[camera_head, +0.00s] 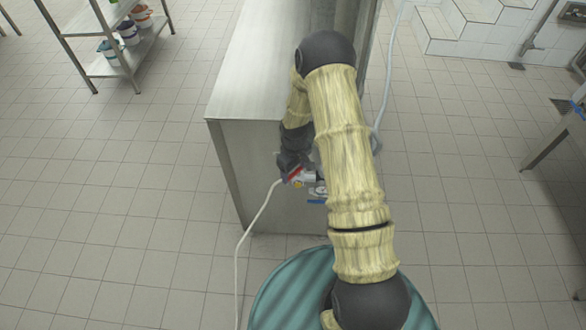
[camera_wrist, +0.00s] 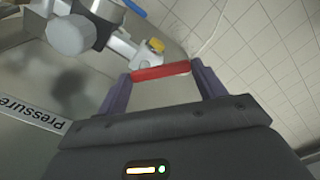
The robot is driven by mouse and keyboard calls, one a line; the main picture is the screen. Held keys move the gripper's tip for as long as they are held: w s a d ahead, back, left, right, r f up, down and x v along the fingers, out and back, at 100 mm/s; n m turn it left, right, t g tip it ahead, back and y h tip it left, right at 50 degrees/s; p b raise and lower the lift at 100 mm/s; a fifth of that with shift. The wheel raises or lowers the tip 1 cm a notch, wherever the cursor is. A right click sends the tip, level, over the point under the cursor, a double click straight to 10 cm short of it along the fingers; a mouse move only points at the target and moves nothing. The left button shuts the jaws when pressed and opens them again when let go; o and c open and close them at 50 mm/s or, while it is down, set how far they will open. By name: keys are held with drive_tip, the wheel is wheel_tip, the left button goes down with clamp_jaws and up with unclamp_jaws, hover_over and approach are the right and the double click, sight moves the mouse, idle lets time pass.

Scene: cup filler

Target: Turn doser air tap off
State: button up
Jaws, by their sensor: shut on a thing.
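The air tap's red handle (camera_wrist: 161,71) lies between the two fingers of my gripper (camera_wrist: 160,80) in the wrist view, and the fingers are shut on it. The grey metal tap body (camera_wrist: 122,46) sits just beyond the handle, with a yellow part (camera_wrist: 156,45) beside it. In the head view the red handle (camera_head: 295,174) shows small at the side of the steel cabinet (camera_head: 245,165), with my gripper (camera_head: 290,170) at it. My arm hides part of the tap fittings there.
A round grey knob (camera_wrist: 72,36) and a blue handle (camera_wrist: 135,8) are close to the tap. A label reading "Pressure" (camera_wrist: 30,112) is on the panel. A pale hose (camera_head: 240,245) runs down to the floor. A shelf (camera_head: 140,50) stands at the upper left.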

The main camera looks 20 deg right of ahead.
drive_tip(key=n, duration=0.4)
drive_tip(key=shift+s+d+r+n, duration=0.1)
drive_tip(key=shift+s+d+n, duration=0.2)
drive_tip(key=shift+d, duration=0.05)
drive_tip(key=shift+s+d+n+p, duration=0.1)
drive_tip(key=shift+d+n+p, duration=0.1)
drive_tip(key=shift+n, duration=0.6)
drive_tip(key=shift+s+d+n+p, duration=0.1)
drive_tip(key=shift+n+p, duration=0.1)
drive_tip(key=shift+n, duration=0.6)
drive_tip(key=o, duration=1)
wheel_tip(320, 180, up, 17)
drive_tip(key=shift+r+b, duration=0.15)
drive_tip(key=shift+b, duration=0.25)
